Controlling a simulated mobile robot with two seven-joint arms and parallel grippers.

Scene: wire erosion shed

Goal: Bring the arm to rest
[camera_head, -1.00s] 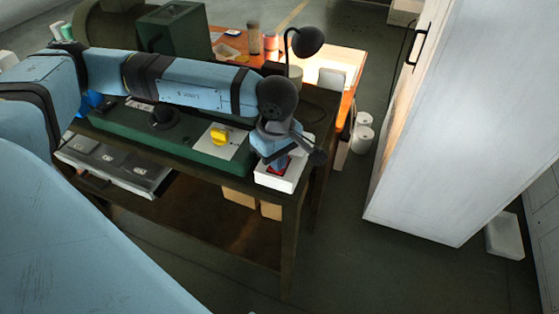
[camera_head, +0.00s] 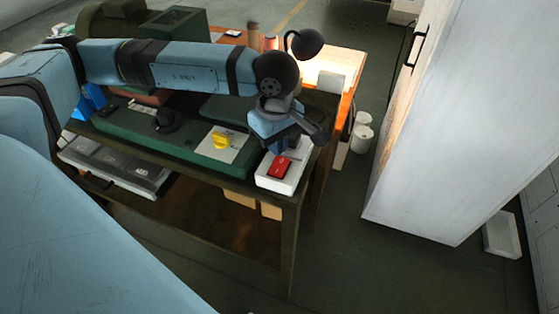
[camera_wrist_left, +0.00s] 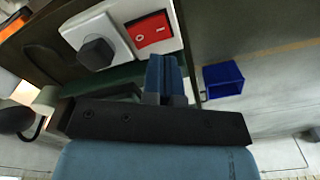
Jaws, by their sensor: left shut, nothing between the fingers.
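My left arm reaches across the bench from the left in the head view. My left gripper (camera_head: 277,143) is above the white switch box at the bench's right front corner. In the left wrist view the two blue fingers (camera_wrist_left: 166,75) are together, with nothing between them. The red switch also shows in the wrist view (camera_wrist_left: 150,31), apart from the fingertips. My right gripper is in neither view.
A green panel (camera_head: 180,143) with a yellow knob (camera_head: 221,141) lies on the dark bench. A black lamp (camera_head: 305,43) stands behind the gripper. A grey drawer (camera_head: 117,168) sits below the bench top. A tall white cabinet (camera_head: 440,120) stands right, with open floor between.

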